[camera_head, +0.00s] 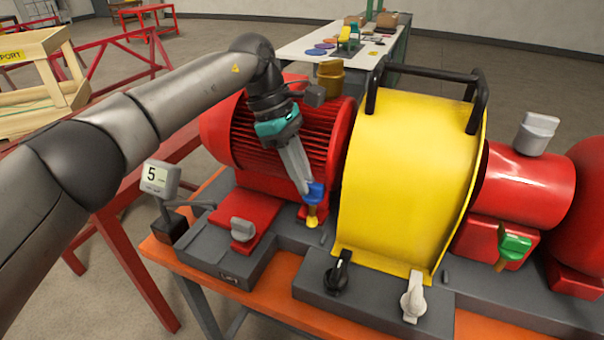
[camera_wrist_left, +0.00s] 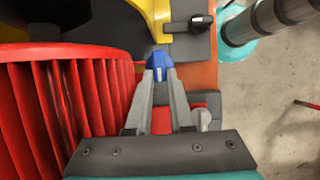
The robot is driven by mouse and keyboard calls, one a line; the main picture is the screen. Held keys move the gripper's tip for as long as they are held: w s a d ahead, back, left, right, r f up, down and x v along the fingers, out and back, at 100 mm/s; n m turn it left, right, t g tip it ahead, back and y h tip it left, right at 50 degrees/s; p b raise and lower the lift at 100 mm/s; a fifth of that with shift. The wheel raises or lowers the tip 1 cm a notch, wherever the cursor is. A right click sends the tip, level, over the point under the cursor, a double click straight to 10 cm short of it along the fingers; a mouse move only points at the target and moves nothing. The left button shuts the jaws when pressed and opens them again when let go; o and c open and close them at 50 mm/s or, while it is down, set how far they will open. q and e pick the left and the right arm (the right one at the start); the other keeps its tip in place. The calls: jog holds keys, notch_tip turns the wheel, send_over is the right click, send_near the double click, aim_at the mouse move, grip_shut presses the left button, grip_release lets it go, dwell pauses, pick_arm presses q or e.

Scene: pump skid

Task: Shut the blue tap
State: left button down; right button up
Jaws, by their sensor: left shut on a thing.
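The blue tap (camera_head: 315,192) sits low between the red finned motor and the yellow guard, with a brass-yellow body below its blue handle. My left gripper (camera_head: 309,186) reaches down over the motor from the upper left and is shut on the blue handle. In the left wrist view the blue tap (camera_wrist_left: 160,66) shows between the two grey fingertips (camera_wrist_left: 159,76). The fingers hide part of the handle.
The red motor (camera_head: 245,140) stands left of the tap and the yellow guard (camera_head: 400,170) right of it. Black (camera_head: 338,272) and white (camera_head: 413,298) knobs sit in front. A green tap (camera_head: 513,246) is at the right. A display reading 5 (camera_head: 160,178) stands at the left.

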pick_arm(q)
jog(key=shift+r, duration=0.1)
dwell(0.3)
jog(key=c, duration=0.8)
grip_release()
jog(key=shift+n, duration=0.3)
